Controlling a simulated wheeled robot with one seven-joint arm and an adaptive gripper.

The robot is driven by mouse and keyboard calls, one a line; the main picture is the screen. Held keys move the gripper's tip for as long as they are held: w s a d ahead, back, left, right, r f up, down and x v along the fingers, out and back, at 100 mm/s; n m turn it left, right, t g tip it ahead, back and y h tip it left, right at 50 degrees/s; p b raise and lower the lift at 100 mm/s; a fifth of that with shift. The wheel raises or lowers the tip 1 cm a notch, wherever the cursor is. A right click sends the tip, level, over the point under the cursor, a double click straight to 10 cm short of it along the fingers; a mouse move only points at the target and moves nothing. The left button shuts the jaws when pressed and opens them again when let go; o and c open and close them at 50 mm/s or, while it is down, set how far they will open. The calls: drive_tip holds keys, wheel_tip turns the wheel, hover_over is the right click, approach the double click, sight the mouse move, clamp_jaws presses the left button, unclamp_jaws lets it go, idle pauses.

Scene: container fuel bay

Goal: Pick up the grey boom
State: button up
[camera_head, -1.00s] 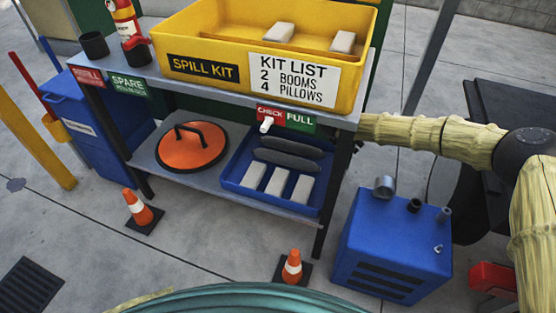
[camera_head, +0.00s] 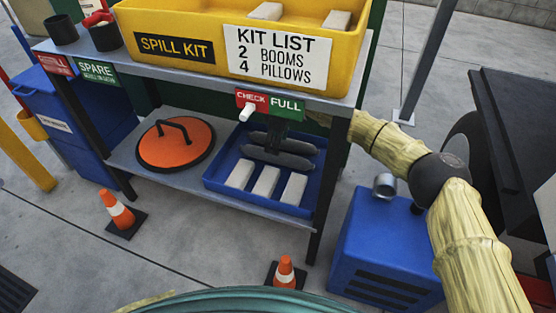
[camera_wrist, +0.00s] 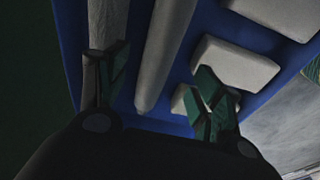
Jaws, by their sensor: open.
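Two long grey booms lie side by side in a blue tray (camera_head: 222,185) on the lower shelf. The near boom (camera_head: 282,159) and the far boom (camera_head: 258,137) are partly covered by a dark part of my gripper (camera_head: 277,134) below the sign. In the wrist view my gripper (camera_wrist: 160,66) is open, with green-padded fingers apart. One grey boom (camera_wrist: 163,50) shows between the fingers. The other boom (camera_wrist: 106,20) runs behind the left finger. I cannot tell whether a finger touches either boom.
White pillows (camera_head: 266,181) lie in the tray, close to the right finger. An orange lid (camera_head: 168,150) shares the shelf. Above are the yellow spill kit bin (camera_head: 190,20) and the check sign (camera_head: 252,99). A blue box (camera_head: 385,245) and cones (camera_head: 119,211) stand on the floor.

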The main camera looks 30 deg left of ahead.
sight(276, 157)
wheel_tip(276, 157, down, 2)
drive_tip(key=shift+a+f, duration=0.15)
drive_tip(key=shift+w+f+b, duration=0.1)
drive_tip(key=shift+f+b, duration=1.8)
drive_tip(key=shift+f, duration=0.8)
drive_tip(key=c, duration=1.1)
